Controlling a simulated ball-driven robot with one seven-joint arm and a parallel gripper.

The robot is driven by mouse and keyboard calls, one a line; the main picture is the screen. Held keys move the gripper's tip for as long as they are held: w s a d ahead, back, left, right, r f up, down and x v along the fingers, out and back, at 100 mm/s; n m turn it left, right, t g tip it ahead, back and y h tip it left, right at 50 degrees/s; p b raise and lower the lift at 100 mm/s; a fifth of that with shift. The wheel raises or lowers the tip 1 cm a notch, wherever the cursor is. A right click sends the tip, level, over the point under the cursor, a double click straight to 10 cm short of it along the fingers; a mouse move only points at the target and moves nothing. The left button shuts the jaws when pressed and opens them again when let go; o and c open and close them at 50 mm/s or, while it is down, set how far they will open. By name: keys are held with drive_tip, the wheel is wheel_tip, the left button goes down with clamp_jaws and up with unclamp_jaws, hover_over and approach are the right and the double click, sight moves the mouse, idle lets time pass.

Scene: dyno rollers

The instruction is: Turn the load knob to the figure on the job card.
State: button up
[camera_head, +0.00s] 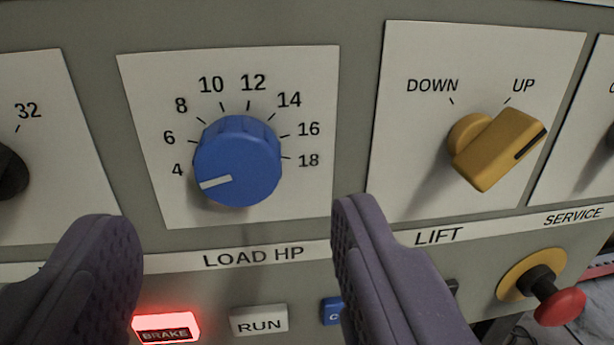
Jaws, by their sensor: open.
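The load knob (240,160) is a round blue dial on a white plate (145,100) above the label LOAD HP. Its scale runs from 4 at the lower left, over the top, to 18 at the right. Its white pointer line points left and slightly down, at or just below the 4. My gripper (232,218) is open, with its two purple fingers wide apart. The fingertips show below the knob, one to either side of it, and nothing is between them. I see no contact with the knob. The job card is not in view.
A yellow LIFT switch (498,150) sits to the right, turned towards UP. A red button (560,306) sticks out at the lower right. A lit red BRAKE button (166,328) and a white RUN button (259,320) are below. A dark knob (10,172) is at the left edge.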

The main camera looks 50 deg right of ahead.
sight(236, 177)
drive_tip(key=x, duration=0.4)
drive_tip(key=shift+w+d+b, duration=0.15)
drive_tip(key=shift+w+b, duration=0.05)
drive_tip(key=shift+b, duration=0.15)
drive_tip(key=c, duration=1)
drive_tip(key=shift+m, duration=0.3)
drive_tip(key=m+b, duration=0.2)
drive_tip(key=m, duration=0.1)
drive_tip(key=shift+f+b, duration=0.1)
drive_tip(key=shift+b, duration=0.25)
drive_tip(key=shift+m+b, duration=0.55)
drive_tip(key=shift+m, duration=0.45)
